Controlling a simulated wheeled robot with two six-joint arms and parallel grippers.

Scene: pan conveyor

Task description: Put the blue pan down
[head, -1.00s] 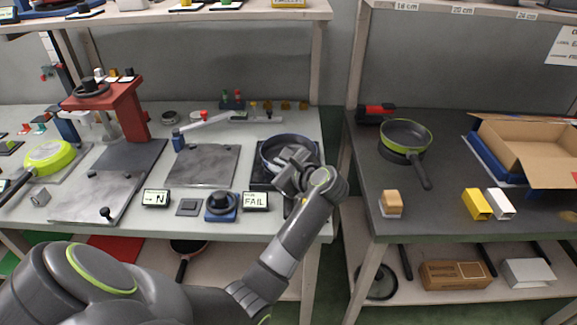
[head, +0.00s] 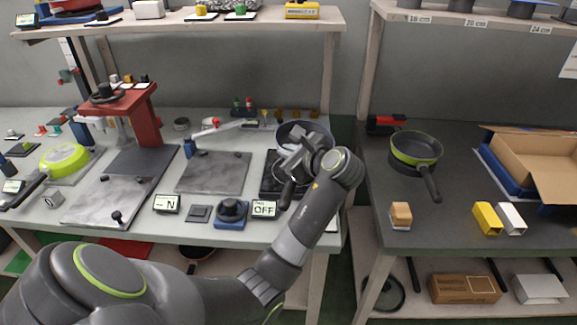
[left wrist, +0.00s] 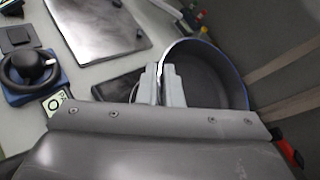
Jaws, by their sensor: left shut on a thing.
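The blue pan (head: 318,132), dark grey inside with a blue rim, is at the right end of the left bench in the head view, above the back of a black plate (head: 270,184). My left gripper (head: 303,160) is shut on its handle (head: 287,194), which sticks out toward me. In the left wrist view the pan (left wrist: 232,85) lies just beyond the closed fingers (left wrist: 165,85). The pan looks raised off the plate, but the arm hides part of the gap. My right gripper is not in view.
A display reading OFF (head: 264,209) and a blue-based knob (head: 231,211) stand left of the plate. A grey slab (head: 213,173) lies further left. On the right bench are a green-rimmed pan (head: 416,150), a tan block (head: 401,216) and an open carton (head: 540,165).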

